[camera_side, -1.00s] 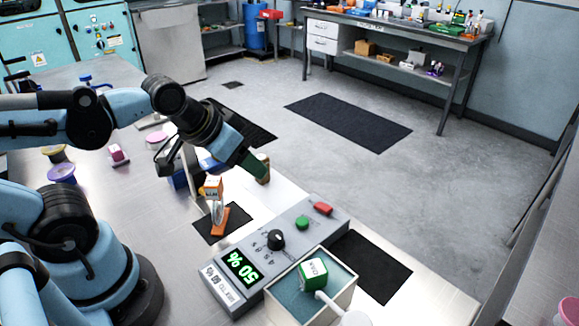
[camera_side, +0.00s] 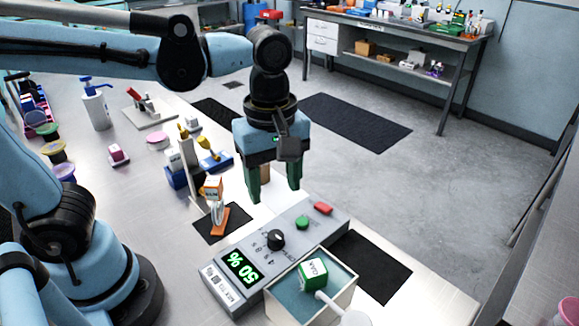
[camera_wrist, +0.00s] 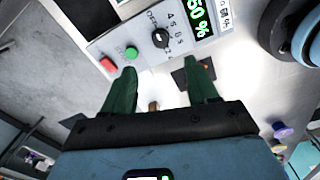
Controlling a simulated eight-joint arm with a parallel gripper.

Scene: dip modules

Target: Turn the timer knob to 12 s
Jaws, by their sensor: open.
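The timer knob (camera_side: 276,240) is a black dial on the sloped grey control box (camera_side: 300,222). The wrist view shows the knob (camera_wrist: 160,38) with a printed scale of 4, 8 s and other marks partly readable. Its exact setting is too small to tell. The box display (camera_side: 243,268) reads 50 % in green. My gripper (camera_side: 270,192) has two green fingers pointing down, open and empty. It hangs above and behind the box, apart from the knob. In the wrist view the fingers (camera_wrist: 162,82) are spread, with the knob beyond them.
A green button (camera_side: 302,222) and a red button (camera_side: 323,208) sit on the box near the knob. A teal bath (camera_side: 348,292) with a green-and-white block (camera_side: 313,273) stands beside the box. An orange stand (camera_side: 231,220) holding a small module is left of it.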

